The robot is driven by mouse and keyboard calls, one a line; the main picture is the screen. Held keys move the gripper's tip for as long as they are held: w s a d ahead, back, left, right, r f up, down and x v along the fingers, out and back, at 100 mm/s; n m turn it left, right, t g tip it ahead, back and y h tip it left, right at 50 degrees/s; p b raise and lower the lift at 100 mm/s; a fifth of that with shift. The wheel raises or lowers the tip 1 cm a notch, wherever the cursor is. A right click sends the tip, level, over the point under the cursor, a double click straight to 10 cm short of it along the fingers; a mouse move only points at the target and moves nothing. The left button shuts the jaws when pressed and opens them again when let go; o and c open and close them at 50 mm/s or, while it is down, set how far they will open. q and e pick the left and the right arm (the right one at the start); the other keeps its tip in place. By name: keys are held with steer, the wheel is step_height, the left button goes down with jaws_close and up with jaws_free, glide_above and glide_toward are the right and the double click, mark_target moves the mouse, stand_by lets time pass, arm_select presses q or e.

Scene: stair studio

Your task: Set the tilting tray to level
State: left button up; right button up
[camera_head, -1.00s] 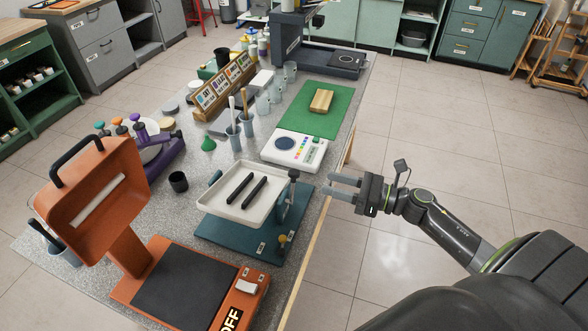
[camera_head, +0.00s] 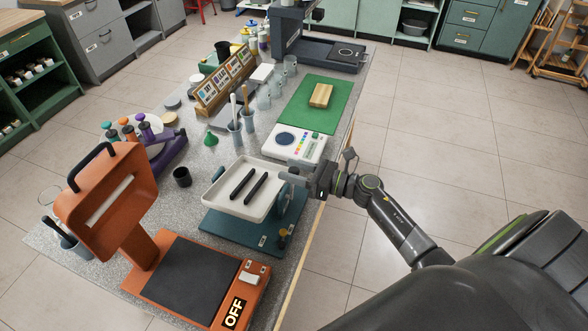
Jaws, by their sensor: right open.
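The tilting tray (camera_head: 220,201) is a white shallow tray on a teal stand (camera_head: 225,227), in the middle of the bench. Two black bars (camera_head: 243,184) lie in it side by side. The tray looks tilted, though how far is hard to tell. My right gripper (camera_head: 290,177) is open at the tray's right edge, where its fingers overlap the top of the stand's right post. I cannot tell whether it touches. The post's dark knob is hidden behind the gripper. My left gripper is not in view.
An orange heat press (camera_head: 110,200) with a raised lid and an OFF label stands in front left. A white device (camera_head: 299,146) and a green mat (camera_head: 318,107) with a wooden block (camera_head: 320,95) lie behind. A black cup (camera_head: 182,177) stands left of the tray.

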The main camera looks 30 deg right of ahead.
jaws_close()
steer(key=shift+s+a+f+n+b, duration=0.2)
steer(key=shift+s+a+n+b, duration=0.2)
steer(key=shift+n+b, duration=0.55)
steer(key=shift+s+a+r+n+b, duration=0.15)
steer(key=shift+s+a+n+b, duration=0.15)
steer(key=shift+b, duration=0.45)
steer(key=shift+a+r, duration=0.15)
jaws_free()
steer(key=shift+s, duration=0.15)
